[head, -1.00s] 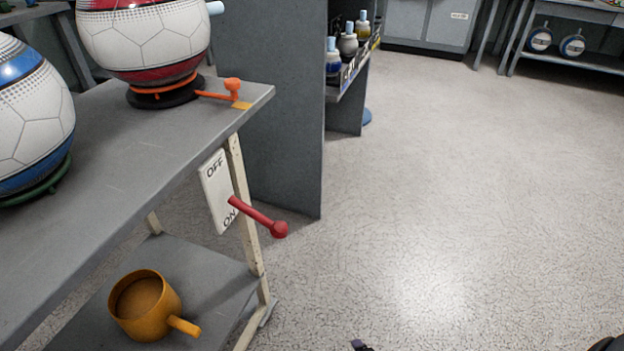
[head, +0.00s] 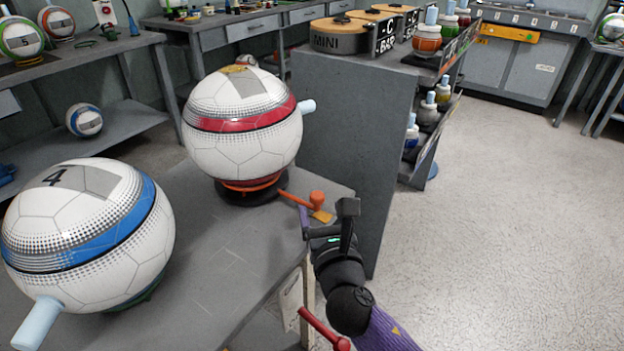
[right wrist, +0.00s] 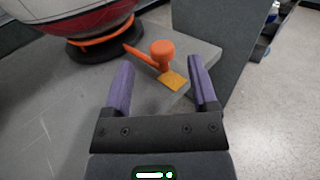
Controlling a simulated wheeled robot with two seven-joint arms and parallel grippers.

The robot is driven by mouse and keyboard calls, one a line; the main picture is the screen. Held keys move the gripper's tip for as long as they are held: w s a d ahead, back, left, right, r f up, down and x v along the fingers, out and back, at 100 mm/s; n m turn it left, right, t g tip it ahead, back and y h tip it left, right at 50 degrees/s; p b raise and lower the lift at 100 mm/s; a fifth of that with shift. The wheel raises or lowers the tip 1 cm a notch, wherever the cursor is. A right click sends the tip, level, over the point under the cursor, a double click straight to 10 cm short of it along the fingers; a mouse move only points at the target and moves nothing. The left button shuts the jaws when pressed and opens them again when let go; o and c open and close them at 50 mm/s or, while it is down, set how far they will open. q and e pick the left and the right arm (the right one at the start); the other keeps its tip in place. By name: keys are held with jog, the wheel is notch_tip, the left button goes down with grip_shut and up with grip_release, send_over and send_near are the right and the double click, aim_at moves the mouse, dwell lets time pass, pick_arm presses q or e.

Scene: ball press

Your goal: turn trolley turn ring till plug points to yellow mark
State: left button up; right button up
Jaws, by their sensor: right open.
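A white ball with a red band (head: 245,125) sits on an orange turn ring (head: 250,186) over a dark base at the trolley's (head: 215,235) far right corner. Its pale blue plug (head: 306,106) sticks out to the right. The ring's orange handle with an upright knob (head: 317,198) reaches right, beside the yellow mark (head: 324,216) at the corner. My right gripper (head: 326,220) is open and empty at this corner. In the right wrist view its purple fingers (right wrist: 161,72) stand apart, with the knob (right wrist: 161,52) and yellow mark (right wrist: 173,80) ahead between them. My left gripper is out of view.
A second ball with a blue band (head: 90,235) stands on the near left of the trolley, its plug pointing lower left. A red lever (head: 322,330) sticks out below the tabletop. A grey panel (head: 360,155) stands behind the corner. The floor at right is clear.

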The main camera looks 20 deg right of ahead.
aim_at(319, 202)
jog(key=w, duration=0.2)
jog(key=w+b, duration=0.1)
jog(key=w, duration=0.1)
jog(key=w+b, duration=0.1)
jog(key=w, duration=0.1)
jog(key=shift+d+f, duration=0.3)
jog(key=shift+d, duration=0.1)
jog(key=shift+w+r, duration=0.15)
jog(key=shift+w, duration=0.25)
grip_shut()
dwell(0.5)
